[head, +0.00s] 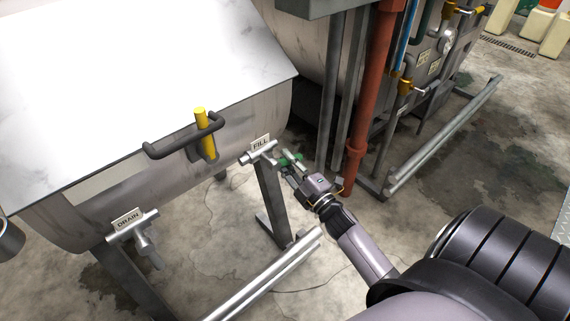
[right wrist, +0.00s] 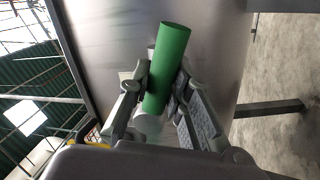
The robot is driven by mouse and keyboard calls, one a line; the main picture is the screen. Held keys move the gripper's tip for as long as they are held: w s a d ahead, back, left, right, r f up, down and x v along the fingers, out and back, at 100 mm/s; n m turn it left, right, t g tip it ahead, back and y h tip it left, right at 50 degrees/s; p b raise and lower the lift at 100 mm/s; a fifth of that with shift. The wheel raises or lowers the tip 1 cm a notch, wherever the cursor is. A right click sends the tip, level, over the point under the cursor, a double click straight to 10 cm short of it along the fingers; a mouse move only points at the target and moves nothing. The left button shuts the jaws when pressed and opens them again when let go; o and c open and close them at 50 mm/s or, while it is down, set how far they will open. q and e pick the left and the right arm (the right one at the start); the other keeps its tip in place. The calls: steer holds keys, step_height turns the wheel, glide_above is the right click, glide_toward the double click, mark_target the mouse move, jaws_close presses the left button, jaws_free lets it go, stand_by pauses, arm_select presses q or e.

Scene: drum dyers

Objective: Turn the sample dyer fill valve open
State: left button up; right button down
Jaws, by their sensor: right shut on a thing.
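The fill valve (head: 262,152) is a grey metal fitting under a FILL label (head: 261,143) on the front right of the steel dyer tank (head: 245,120). Its green handle (head: 291,160) sticks out to the right of the fitting. In the right wrist view the green handle (right wrist: 169,68) is a cylinder between the two fingers. My right gripper (head: 290,170) is shut on this handle, and its fingers (right wrist: 158,92) touch it on both sides. My left gripper is not in view.
A drain valve (head: 143,236) with a DRAIN label is at the lower left. A yellow handle (head: 203,130) and a dark bar stand out from the tank front. Silver floor rails (head: 268,277) run below. A red pipe (head: 366,100) stands behind my right gripper.

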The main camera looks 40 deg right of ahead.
steer(key=n, duration=0.2)
steer(key=r+n+y, duration=0.1)
steer(key=n, duration=0.1)
steer(key=shift+d+r, duration=0.1)
steer(key=shift+r, duration=0.1)
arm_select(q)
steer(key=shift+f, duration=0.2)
arm_select(e)
steer(key=shift+n, duration=0.4)
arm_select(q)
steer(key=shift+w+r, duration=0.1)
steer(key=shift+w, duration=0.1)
arm_select(e)
steer(key=c, duration=1.8)
jaws_free()
steer(key=shift+r, duration=0.1)
steer(key=shift+o, duration=1.3)
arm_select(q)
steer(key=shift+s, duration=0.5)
arm_select(e)
steer(key=shift+o, duration=0.5)
